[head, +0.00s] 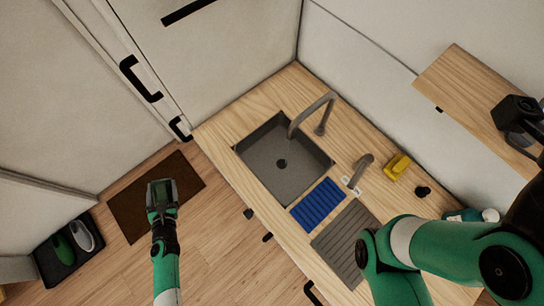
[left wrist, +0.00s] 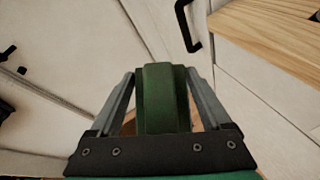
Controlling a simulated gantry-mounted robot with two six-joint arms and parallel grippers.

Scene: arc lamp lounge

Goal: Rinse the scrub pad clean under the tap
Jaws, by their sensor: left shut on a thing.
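My left gripper (head: 162,189) is over the floor, left of the counter and well away from the sink. It is shut on the dark green scrub pad, which fills the space between the two fingers in the left wrist view (left wrist: 165,97). The grey sink (head: 265,180) is set in the wooden counter and looks empty, with a dark drain. The grey tap (head: 311,107) arches over the sink's far right side; no water shows. A grey lever (head: 358,171) stands on the counter right of the sink. My right gripper is out of view; only its green arm shows at lower right.
A blue ribbed mat (head: 318,205) and a grey ridged drainboard (head: 346,242) lie beside the sink. A yellow object (head: 397,167) is on the counter. A brown doormat (head: 127,212) and a shoe tray (head: 45,262) lie on the floor. A wooden shelf (head: 465,85) juts out at right.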

